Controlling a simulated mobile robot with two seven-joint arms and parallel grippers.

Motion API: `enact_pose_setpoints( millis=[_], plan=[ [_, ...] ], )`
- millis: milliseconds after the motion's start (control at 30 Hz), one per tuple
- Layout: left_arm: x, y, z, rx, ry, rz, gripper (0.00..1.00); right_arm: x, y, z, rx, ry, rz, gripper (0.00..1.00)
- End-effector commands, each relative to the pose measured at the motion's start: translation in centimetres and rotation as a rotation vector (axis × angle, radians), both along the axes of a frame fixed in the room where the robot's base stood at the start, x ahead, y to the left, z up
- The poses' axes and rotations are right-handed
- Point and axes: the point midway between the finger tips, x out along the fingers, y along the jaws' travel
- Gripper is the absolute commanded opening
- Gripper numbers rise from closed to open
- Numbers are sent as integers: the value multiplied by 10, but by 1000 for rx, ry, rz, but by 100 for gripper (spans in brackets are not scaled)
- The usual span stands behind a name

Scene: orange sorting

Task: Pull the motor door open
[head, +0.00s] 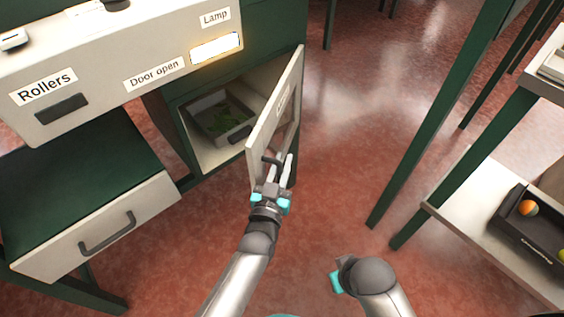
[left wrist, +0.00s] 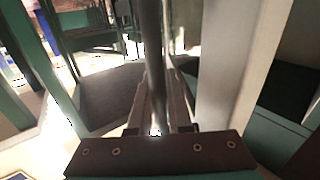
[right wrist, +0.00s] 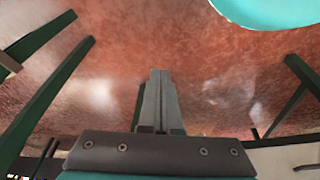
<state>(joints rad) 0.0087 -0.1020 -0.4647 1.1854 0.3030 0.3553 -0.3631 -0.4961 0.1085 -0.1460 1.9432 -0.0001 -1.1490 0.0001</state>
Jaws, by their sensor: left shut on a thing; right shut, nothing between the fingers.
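The motor door (head: 272,121) is a pale panel with a dark handle, swung well out from its cabinet. My left gripper (head: 282,168) is at the door's lower part, shut on the door handle (head: 271,160). In the left wrist view the dark handle bar (left wrist: 153,60) runs between the fingers, beside the pale door edge (left wrist: 228,70). The door's label is seen edge-on and hard to read. My right gripper (right wrist: 158,100) is shut and empty above the red floor; in the head view its fingers are mostly hidden.
Inside the open compartment is a grey bin (head: 219,118) with green stuff in it. A panel labelled Rollers, Door open and Lamp (head: 120,75) is above. A drawer (head: 100,232) is at left. A shelf (head: 480,220) with a dark crate (head: 535,238) is at right. Floor between is clear.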

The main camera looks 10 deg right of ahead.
Motion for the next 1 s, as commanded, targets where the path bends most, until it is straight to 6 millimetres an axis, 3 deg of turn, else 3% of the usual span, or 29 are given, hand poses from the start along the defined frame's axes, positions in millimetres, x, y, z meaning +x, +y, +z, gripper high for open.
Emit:
enact_pose_setpoints(
  millis=[167, 200, 300, 700, 1000],
  plan=[
    [1, 1, 0, -1, 0, 1, 0, 0, 1, 0, 2, 0, 1, 0],
    [1, 1, 0, -1, -1, 1, 19, 0, 1, 0, 2, 0, 1, 0],
    [1, 1, 0, -1, -1, 1, 30, 0, 1, 0, 2, 0, 1, 0],
    [-6, 3, 0, 1, 2, 1, 30, 0, 1, 1, 1, 1, 0, 0],
    [-42, 16, 1, 1, 3, 0, 30, -19, -3, -32, -9, 58, 1, 0]
  ],
)
